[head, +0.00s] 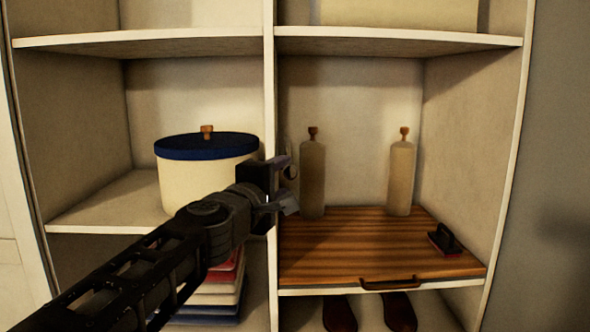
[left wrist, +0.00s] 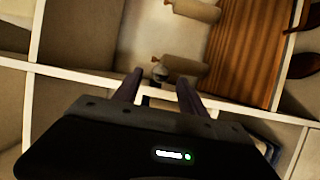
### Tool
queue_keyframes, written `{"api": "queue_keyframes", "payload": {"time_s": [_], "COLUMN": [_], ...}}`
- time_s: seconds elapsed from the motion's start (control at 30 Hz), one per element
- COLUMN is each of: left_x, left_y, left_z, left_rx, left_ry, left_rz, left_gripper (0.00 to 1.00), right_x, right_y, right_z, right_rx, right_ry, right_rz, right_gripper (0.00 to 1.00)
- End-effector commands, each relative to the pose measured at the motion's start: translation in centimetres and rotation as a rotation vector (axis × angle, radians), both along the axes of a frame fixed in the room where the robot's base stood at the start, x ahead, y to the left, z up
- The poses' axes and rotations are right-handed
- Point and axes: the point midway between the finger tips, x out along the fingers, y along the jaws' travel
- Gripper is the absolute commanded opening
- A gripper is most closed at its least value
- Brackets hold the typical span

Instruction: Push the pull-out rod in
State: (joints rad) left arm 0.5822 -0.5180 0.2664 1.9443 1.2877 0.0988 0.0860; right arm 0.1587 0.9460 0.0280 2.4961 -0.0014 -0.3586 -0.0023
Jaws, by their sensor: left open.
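A small pale round end (head: 290,155), which looks like the end of the pull-out rod, shows beside the middle divider, just behind my left gripper's fingers. Most of its length is hidden, so I cannot tell how far it sticks out. In the left wrist view this round end (left wrist: 160,72) lies between and just beyond my fingertips. My left gripper (head: 286,181) is open and empty in front of the divider, close to the round end. I cannot tell whether they touch. It also shows in the left wrist view (left wrist: 160,88). My right gripper is in neither view.
A blue-lidded cream box (head: 190,182) stands left of the divider (head: 270,80). Folded cloths (head: 215,295) lie below.

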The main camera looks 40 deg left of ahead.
Motion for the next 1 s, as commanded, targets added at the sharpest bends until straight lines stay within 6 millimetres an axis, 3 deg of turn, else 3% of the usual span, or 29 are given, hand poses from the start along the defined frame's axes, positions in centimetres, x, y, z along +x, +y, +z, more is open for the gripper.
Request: {"api": "queue_keyframes", "payload": {"time_s": [0.17,0.6,1.0], "left_x": [1.0,6.9,7.5], "left_y": [0.2,1.8,2.0], "left_z": [-0.1,-0.1,-0.1], "left_rx": [-0.001,-0.001,0.001], "left_ry": [0.001,0.002,0.001], "left_rz": [-0.001,0.0,0.001], "left_gripper": [0.49,0.49,0.47], "right_x": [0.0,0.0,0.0], "right_y": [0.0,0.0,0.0], "right_z": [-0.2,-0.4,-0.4], "right_rx": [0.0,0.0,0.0], "right_ry": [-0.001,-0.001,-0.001], "right_rz": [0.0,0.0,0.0], "right_gripper": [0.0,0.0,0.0]}}
